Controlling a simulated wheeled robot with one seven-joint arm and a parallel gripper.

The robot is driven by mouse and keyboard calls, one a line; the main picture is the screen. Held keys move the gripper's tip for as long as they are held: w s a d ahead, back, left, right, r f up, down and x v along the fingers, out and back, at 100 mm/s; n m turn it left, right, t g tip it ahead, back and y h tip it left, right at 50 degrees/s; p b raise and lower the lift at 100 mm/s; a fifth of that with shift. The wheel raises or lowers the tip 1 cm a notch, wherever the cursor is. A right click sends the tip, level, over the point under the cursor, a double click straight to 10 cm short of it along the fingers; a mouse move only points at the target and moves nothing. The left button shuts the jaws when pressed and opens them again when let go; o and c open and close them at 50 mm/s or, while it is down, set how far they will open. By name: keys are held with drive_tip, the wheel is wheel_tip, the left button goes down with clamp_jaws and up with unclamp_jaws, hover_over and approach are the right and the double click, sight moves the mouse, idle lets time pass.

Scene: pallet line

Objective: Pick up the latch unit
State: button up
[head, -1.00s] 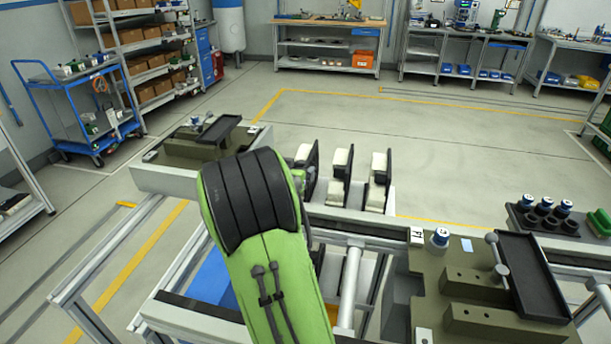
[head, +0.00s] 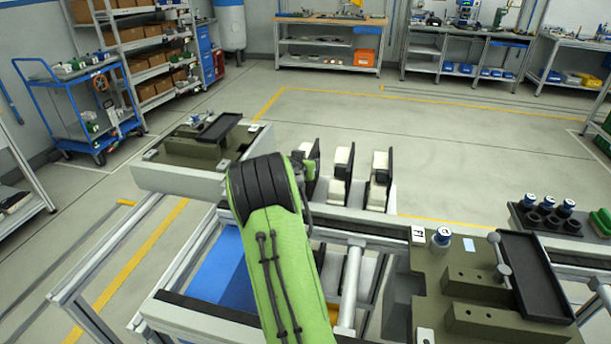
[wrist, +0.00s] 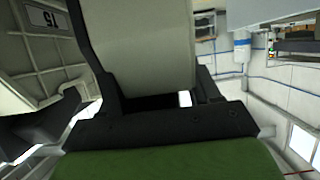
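Several latch units, cream blocks against upright black plates, stand in a row on the rack behind my arm. The middle one (head: 343,157) and the right one (head: 379,162) show clearly in the head view; the left one (head: 307,150) is partly covered by my arm. My gripper is hidden behind my green arm in the head view. In the wrist view my gripper's dark body (wrist: 160,122) spans the bottom, and a large cream block with a black plate fills the space right in front of it. Whether the fingers touch or grip it is not clear.
A dark green fixture (head: 470,290) with a black tray (head: 533,278) stands at the right. Another fixture (head: 195,148) stands at the back left. A blue panel (head: 224,275) lies low beside my arm. The floor behind the rack is clear.

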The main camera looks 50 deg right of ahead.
clamp_jaws()
drive_tip(key=shift+r, duration=0.1)
